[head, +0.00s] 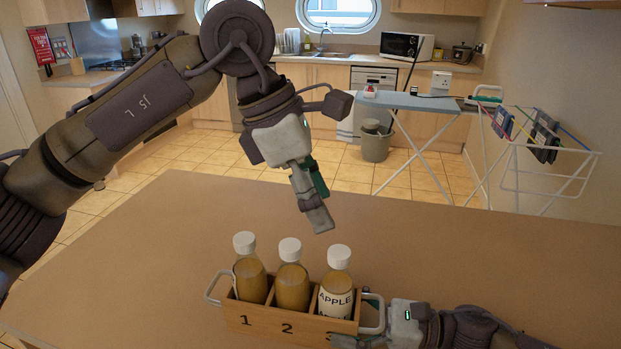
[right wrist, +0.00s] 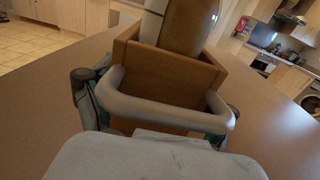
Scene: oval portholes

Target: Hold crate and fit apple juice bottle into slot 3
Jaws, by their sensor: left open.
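Two similar bottles stand in slot 1 (head: 250,275) and slot 2 (head: 291,282). My left gripper (head: 318,208) is open and empty, above and behind the bottles. My right gripper (head: 366,322) is shut on the crate's right handle (right wrist: 160,112), a finger on each side.
The brown table (head: 150,255) is clear to the left of the crate and behind it. Beyond the table are an ironing board (head: 415,102), a drying rack (head: 550,165) and a bucket (head: 376,145) on the tiled floor. Kitchen cabinets line the back.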

